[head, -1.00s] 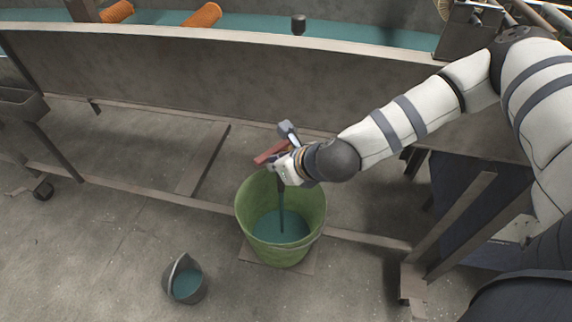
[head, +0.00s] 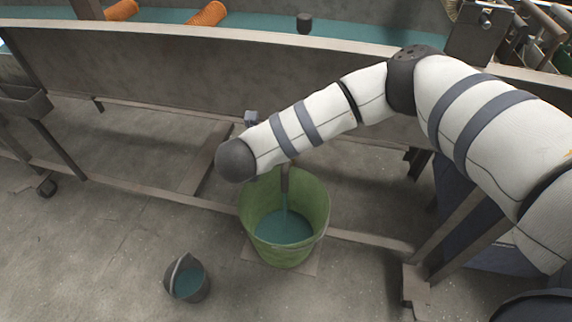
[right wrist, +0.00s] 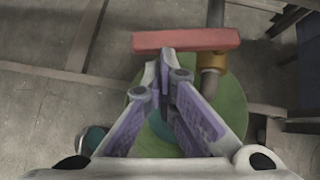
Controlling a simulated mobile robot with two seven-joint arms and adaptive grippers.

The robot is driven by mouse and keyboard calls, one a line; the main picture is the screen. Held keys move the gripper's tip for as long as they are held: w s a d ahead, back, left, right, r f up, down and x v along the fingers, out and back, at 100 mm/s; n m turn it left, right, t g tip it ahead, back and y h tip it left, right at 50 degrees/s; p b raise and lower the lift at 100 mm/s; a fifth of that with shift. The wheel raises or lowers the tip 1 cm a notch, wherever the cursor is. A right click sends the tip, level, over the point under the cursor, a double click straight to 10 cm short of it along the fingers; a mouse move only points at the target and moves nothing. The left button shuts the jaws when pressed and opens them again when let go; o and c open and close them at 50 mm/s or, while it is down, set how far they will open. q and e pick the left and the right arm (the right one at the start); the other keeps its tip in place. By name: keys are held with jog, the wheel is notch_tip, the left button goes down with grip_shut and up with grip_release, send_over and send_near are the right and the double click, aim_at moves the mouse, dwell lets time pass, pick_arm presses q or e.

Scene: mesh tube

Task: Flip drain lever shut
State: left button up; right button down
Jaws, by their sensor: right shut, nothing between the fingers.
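The red drain lever (right wrist: 185,40) lies crosswise to the pipe in the right wrist view, beside a brass-coloured valve body (right wrist: 204,60). My right gripper (right wrist: 165,66) is shut and empty. Its fingertips overlap the lever's lower edge near its left half; I cannot tell whether they touch. In the head view my right arm hides the lever and gripper. The drain spout (head: 284,178) points down over the green bucket (head: 284,257), and a thin teal stream (head: 285,205) runs into the teal liquid there. My left gripper is not in view.
A small dark bucket (head: 187,280) with teal liquid stands on the floor at front left. The long trough wall (head: 200,65) runs behind, with a lower frame rail (head: 150,197) below it. Open floor lies at the left front.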

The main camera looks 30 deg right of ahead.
jog(key=shift+w, duration=0.55)
dwell(0.4)
